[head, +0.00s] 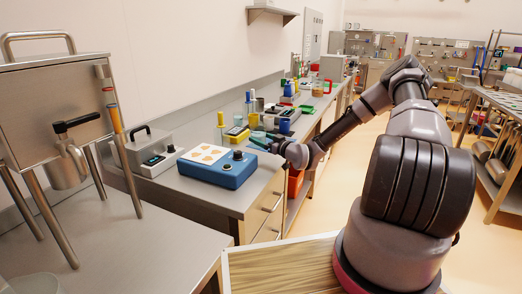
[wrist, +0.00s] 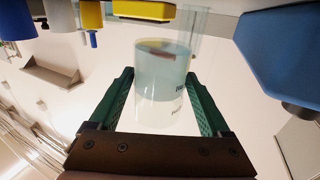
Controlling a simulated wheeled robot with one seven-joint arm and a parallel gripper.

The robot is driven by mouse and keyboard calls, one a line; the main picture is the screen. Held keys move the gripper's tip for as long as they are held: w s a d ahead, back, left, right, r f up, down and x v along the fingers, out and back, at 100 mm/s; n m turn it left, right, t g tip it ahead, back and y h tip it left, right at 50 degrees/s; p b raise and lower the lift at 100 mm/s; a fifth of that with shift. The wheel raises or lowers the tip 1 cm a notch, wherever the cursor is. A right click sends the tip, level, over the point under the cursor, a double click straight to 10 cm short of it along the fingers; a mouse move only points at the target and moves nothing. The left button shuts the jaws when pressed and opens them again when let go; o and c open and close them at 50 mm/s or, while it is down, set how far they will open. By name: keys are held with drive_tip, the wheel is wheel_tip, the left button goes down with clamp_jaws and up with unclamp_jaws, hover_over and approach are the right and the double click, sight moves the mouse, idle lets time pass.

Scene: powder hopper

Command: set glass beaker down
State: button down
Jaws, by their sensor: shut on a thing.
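The clear glass beaker (wrist: 160,88) with dark printed marks sits between the green fingers of my gripper (wrist: 159,78) in the wrist view. The fingers are shut on its two sides. In the head view my gripper (head: 263,142) is small and far off, above the counter by the right corner of a blue device. The beaker is hard to make out there. I cannot tell whether its base touches the counter.
The blue device (head: 222,167) with a white top and a silver balance (head: 151,150) stand left of my gripper. A yellow device (head: 237,134) and a blue one (head: 284,126) are close behind it. Bare steel counter (head: 221,201) lies in front.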

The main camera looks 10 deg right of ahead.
drive_tip(key=shift+f, duration=2.1)
drive_tip(key=shift+f, duration=0.15)
